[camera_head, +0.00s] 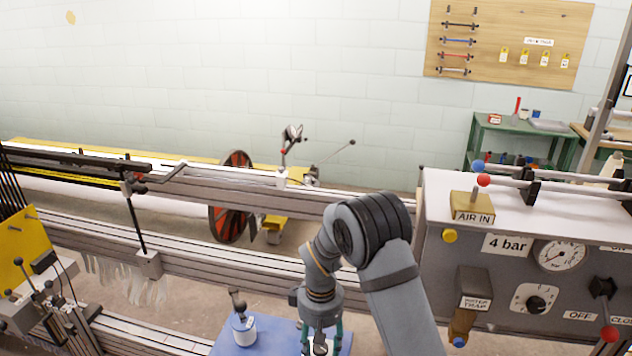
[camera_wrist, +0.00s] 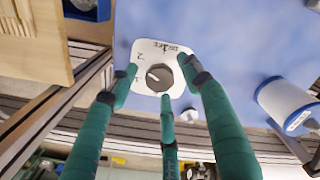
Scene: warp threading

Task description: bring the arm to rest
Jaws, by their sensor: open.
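My arm comes up from the bottom right in the head view and bends downward, with my gripper (camera_head: 320,342) low over a blue surface (camera_head: 265,338). In the wrist view, the three green fingers of my gripper (camera_wrist: 160,80) are spread around a dark round knob (camera_wrist: 159,78). The knob sits on a white plate (camera_wrist: 143,49) with printed numbers on the blue surface. The fingertips are close to the knob; I cannot tell whether any touches it. The lower fingertips and the knob's plate are mostly cut off in the head view.
A grey control panel (camera_head: 500,265) with gauge and levers stands right of my arm. Metal rails (camera_head: 220,275) run behind it. Room above is open.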

